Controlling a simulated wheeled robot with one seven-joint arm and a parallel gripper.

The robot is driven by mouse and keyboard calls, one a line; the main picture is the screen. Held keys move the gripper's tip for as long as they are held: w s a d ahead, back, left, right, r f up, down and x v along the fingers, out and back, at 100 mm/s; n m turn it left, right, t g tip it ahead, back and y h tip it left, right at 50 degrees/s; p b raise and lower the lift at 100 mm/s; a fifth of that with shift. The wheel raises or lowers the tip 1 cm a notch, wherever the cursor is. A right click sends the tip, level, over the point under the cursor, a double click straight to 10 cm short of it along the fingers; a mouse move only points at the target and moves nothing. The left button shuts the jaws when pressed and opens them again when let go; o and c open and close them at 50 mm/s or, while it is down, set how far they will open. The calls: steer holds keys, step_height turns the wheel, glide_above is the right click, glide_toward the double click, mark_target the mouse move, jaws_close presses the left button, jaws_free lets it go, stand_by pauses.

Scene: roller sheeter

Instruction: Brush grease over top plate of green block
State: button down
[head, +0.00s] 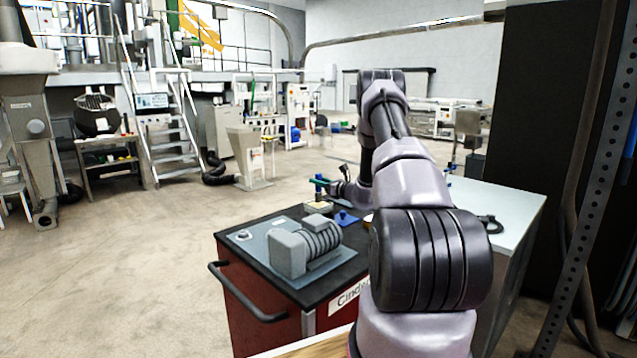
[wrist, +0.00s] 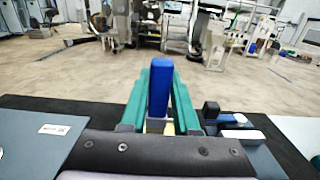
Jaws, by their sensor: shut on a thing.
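My gripper (head: 321,184) is stretched over the far side of the cart top in the head view. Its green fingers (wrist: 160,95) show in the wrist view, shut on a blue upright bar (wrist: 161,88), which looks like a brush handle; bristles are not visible. A small pale yellow-topped block (head: 318,208) stands on the cart below the gripper, and yellow shows between the fingers in the wrist view (wrist: 167,128). I cannot make out a separate green block with a top plate; the only clear green is at the fingers.
The red cart (head: 257,308) has a black top. A grey ribbed roller unit (head: 307,246) sits on a plate at the front left. A small blue piece (head: 346,218) lies beside the yellow-topped block. A pale table (head: 505,200) adjoins on the right. Open floor (head: 140,250) lies left.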

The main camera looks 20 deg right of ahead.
steer(key=shift+f, duration=0.6)
stand_by(0.7)
steer(key=shift+r, duration=3.55)
